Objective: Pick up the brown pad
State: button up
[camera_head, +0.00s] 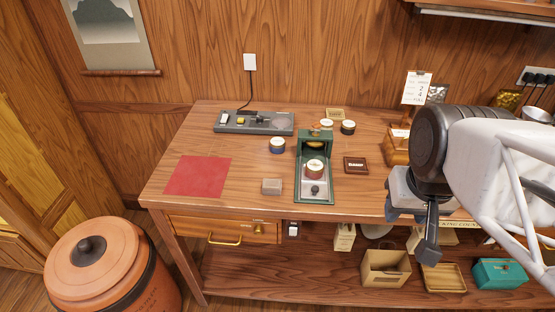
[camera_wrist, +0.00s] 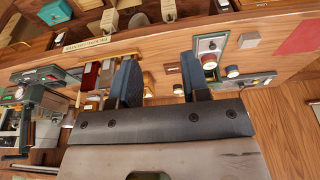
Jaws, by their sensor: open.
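The brown pad (camera_head: 356,165) is a small, dark, flat square with pale lettering. It lies on the wooden table, just right of the green press. It also shows in the wrist view (camera_wrist: 172,67), small, between my two fingers in the picture but well beyond them. My gripper (camera_head: 412,217) hangs over the table's front edge, to the right of and nearer than the pad. In the wrist view the dark fingers of my gripper (camera_wrist: 162,78) stand apart with nothing between them.
A green press (camera_head: 300,191) with a round jar on it stands left of the pad. A beige block (camera_head: 272,186), a blue-sided jar (camera_head: 277,145) and a red mat (camera_head: 198,176) lie further left. A wooden stand (camera_head: 396,150) is at the right. The table between pad and stand is mostly clear.

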jog(key=o, duration=0.6)
jog(key=shift+o, duration=0.2)
jog(key=m+g, duration=0.3)
jog(key=m, duration=1.4)
send_over(270, 184)
jog(key=f, duration=0.9)
jog(key=d+f, duration=0.1)
jog(key=f, duration=0.4)
jog(key=shift+s+f, duration=0.2)
jog(key=shift+f, duration=0.15)
jog(key=shift+w+a+f+m, duration=0.2)
jog(key=shift+a+f+m, duration=0.2)
jog(key=shift+a, duration=0.15)
